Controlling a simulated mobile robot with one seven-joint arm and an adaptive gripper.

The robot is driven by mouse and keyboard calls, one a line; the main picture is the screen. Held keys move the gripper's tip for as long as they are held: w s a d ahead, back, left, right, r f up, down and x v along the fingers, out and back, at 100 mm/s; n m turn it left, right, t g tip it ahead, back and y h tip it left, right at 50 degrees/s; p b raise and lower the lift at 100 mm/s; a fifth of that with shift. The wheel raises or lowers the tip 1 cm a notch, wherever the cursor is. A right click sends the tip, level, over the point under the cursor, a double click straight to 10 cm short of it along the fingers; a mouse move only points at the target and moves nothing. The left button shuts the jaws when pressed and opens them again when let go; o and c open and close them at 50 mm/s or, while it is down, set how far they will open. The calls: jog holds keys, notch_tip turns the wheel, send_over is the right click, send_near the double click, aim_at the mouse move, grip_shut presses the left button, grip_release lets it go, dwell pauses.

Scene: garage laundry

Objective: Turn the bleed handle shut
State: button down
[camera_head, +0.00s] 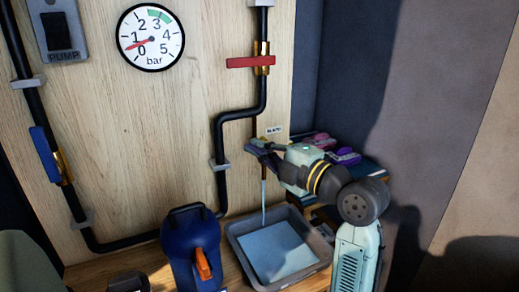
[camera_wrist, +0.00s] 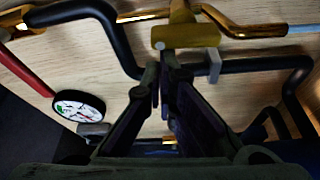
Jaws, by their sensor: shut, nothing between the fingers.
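The bleed handle (camera_wrist: 186,35) is a yellow lever on a brass fitting of the thin pipe, near the top of the wrist view. In the head view it is largely hidden behind my gripper (camera_head: 255,146), beside a small white label. My gripper's fingertips (camera_wrist: 163,62) are shut and empty, just short of the handle's end in the wrist view; I cannot tell if they touch it. A thin stream of water (camera_head: 263,200) runs from the pipe below the gripper into a grey tray (camera_head: 318,262) that holds water.
A red lever (camera_head: 250,62) sits on the black pipe above, and a blue lever (camera_head: 45,153) on the left pipe. A blue jug (camera_head: 190,250) stands left of the tray. Purple and pink items (camera_head: 343,156) lie on a shelf behind my arm.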

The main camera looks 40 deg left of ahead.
jog(key=shift+w+m+y+b, duration=0.2)
jog(key=shift+m+y+b, duration=0.1)
jog(key=shift+m+b, duration=0.45)
jog(key=w+m+t+b, duration=0.1)
jog(key=m+t, duration=0.1)
jog(key=m, duration=0.3)
jog(key=w+d+m+t+b, duration=0.1)
jog(key=m+t, duration=0.1)
jog(key=m, duration=0.4)
jog(key=w+m+t+y+b, duration=0.1)
jog(key=m+t, duration=0.1)
jog(key=m, duration=0.4)
jog(key=shift+w+d+r, duration=0.1)
jog(key=shift+w+d, duration=0.2)
dwell(0.3)
